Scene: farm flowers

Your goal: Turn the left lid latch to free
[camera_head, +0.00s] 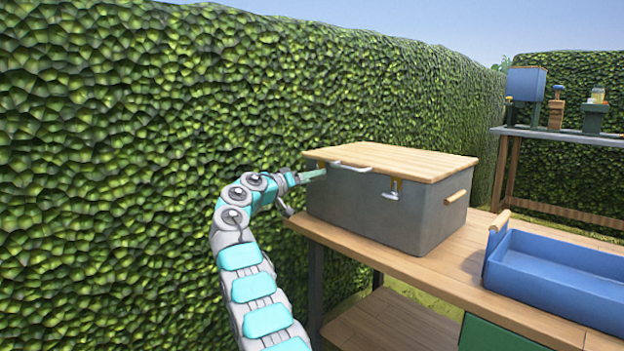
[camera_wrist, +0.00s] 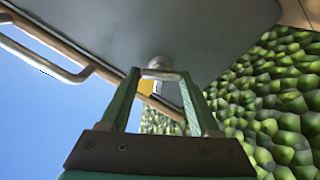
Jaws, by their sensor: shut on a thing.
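A grey box (camera_head: 375,210) with a flat wooden lid (camera_head: 400,160) stands on the wooden bench. The left lid latch (camera_wrist: 158,63) is a metal piece by a yellow bracket at the lid's edge. My gripper (camera_head: 320,173) reaches it from the left, at the box's front left; its two green fingers (camera_wrist: 160,76) are shut on the latch in the wrist view. The head view mostly hides this latch behind the fingers. The right lid latch (camera_head: 391,194) hangs on the box front below its yellow bracket, apart from my gripper.
A pale bar handle (camera_head: 352,168) sticks out from the lid's front, close right of my gripper. A blue tray (camera_head: 555,275) stands on the bench (camera_head: 440,272) at right. A tall hedge (camera_head: 150,120) rises behind and left. A back shelf (camera_head: 570,135) holds several items.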

